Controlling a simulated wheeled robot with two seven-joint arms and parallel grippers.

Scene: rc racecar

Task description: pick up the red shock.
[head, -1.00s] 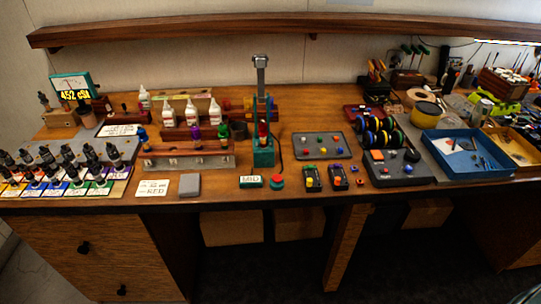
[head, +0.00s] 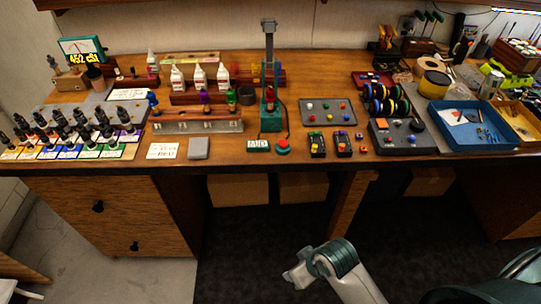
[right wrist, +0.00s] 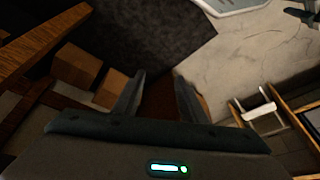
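A small red piece (head: 269,96) stands in the teal press-like stand (head: 271,122) at the middle of the bench; it may be the red shock, but it is too small to be sure. A blue piece (head: 153,103), a purple piece (head: 205,97) and a green piece (head: 231,97) stand at the wooden rack (head: 190,117) left of the stand. My right gripper (right wrist: 159,98) is open and empty in the right wrist view, with floor and boxes beyond it. In the head view my right arm is low, in front of the bench and well apart from it. My left gripper is not in view.
Dark bottles (head: 75,125) crowd the bench's left. White bottles (head: 200,78) stand behind the rack. A grey parts tray (head: 340,103), a control box (head: 402,137) and a blue tray (head: 447,139) lie to the right. The bench's front edge lies between my arm and the stand.

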